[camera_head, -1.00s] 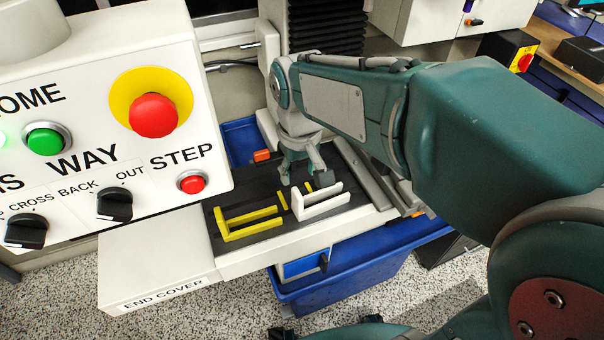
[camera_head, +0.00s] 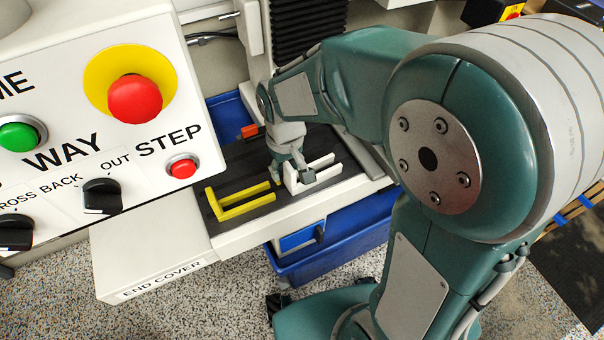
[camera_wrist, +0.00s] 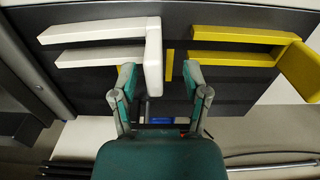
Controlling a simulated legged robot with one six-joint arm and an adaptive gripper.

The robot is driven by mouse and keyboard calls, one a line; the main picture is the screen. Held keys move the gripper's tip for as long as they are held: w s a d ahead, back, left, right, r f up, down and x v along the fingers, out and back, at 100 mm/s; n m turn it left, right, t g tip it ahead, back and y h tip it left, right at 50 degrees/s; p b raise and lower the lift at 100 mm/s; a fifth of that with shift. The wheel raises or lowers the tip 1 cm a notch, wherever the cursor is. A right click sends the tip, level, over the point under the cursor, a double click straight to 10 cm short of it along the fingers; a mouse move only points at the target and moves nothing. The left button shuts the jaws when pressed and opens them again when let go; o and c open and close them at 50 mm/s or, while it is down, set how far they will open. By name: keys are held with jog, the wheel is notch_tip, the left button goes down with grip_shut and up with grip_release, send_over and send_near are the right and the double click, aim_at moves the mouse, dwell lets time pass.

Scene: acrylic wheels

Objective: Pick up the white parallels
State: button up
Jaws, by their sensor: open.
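The white parallels (camera_head: 328,174) lie on the dark bed of the machine, as two white bars joined by a white end piece. In the wrist view the end piece (camera_wrist: 154,50) stands across the bars' right ends. My gripper (camera_head: 292,178) is open and low at the white parallels. In the wrist view its fingers (camera_wrist: 160,80) are spread to the left and right of the white end piece, with a gap on each side. A small yellow strip (camera_wrist: 169,65) also lies between the fingers' lines. Contact with the bed cannot be told.
Yellow parallels (camera_head: 240,207) lie to the left on the same bed, close to my right finger in the wrist view. A control panel (camera_head: 85,140) with buttons stands at left. A blue bin (camera_head: 345,235) is below the bed. An orange block (camera_head: 250,130) sits behind.

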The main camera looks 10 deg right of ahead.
jog(key=shift+d+f, duration=0.35)
jog(key=shift+d, duration=0.1)
jog(key=shift+a, duration=0.15)
jog(key=c, duration=0.7)
jog(key=shift+a, duration=0.2)
grip_shut()
jog(key=shift+d+r, duration=0.15)
